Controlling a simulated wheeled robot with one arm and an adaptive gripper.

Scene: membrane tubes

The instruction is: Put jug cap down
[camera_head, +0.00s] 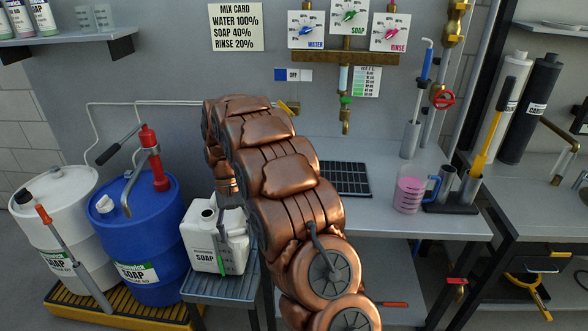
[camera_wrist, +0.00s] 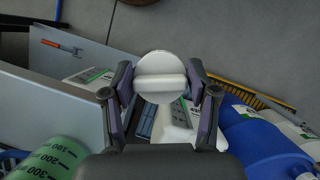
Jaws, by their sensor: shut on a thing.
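My gripper (camera_wrist: 160,82) is shut on a round white jug cap (camera_wrist: 160,66) with a raised bar across its top. The cap sits between the two fingertips in the wrist view. In the head view my arm hides the gripper and the cap. A white soap jug (camera_head: 215,240) stands on a small grey side table, with its round neck uncovered and a dark opening at the top. In the wrist view a white jug body (camera_wrist: 178,130) shows partly behind the gripper. How far the cap is from any surface is hard to tell.
A blue drum (camera_head: 140,245) with a red pump and a white drum (camera_head: 60,230) stand left on a yellow-edged pallet. A grey bench (camera_head: 400,215) holds a black grid mat (camera_head: 343,180) and a pink-filled measuring jug (camera_head: 409,195). A green graduated container (camera_wrist: 45,160) is close in the wrist view.

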